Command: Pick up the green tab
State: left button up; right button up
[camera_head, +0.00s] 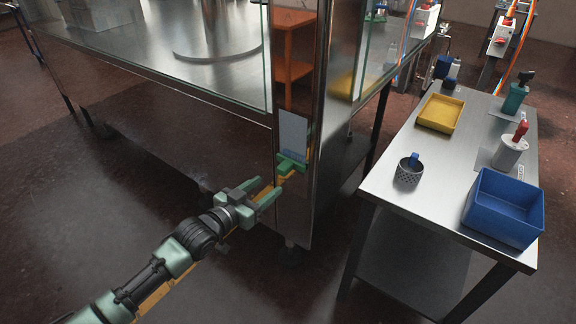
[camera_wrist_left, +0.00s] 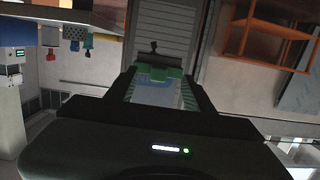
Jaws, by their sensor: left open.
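The green tab (camera_head: 291,164) shows at the lower edge of a pale blue-grey panel (camera_head: 293,132) on the front of the shiny metal post. In the left wrist view, which looks upside down, the green tab (camera_wrist_left: 160,74) is ahead, in line with the space between the fingers, and the pale panel (camera_wrist_left: 158,96) is partly hidden. My left gripper (camera_head: 270,193) is open and points at the post, just below and left of the tab. It appears apart from the tab, though contact is hard to judge. My right gripper is not in view.
The tall metal post (camera_head: 330,90) and glass-sided machine stand close to my left arm. At right, a steel table (camera_head: 403,195) carries a yellow tray (camera_head: 440,113), a blue bin (camera_head: 503,207), a mesh cup (camera_head: 408,172) and bottles. Open floor lies in front.

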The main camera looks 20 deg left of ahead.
aim_at(280, 172)
pick_arm(q)
jog(key=x, duration=0.2)
jog(key=r+x, duration=0.1)
jog(key=x, duration=0.4)
jog(key=shift+w+d+r+p, duration=0.1)
jog(key=shift+w+r+p, duration=0.05)
jog(key=shift+r+p, duration=0.15)
jog(key=shift+w+d+f, duration=0.1)
jog(key=shift+w+f, duration=0.05)
jog(key=shift+w, duration=0.3)
grip_shut()
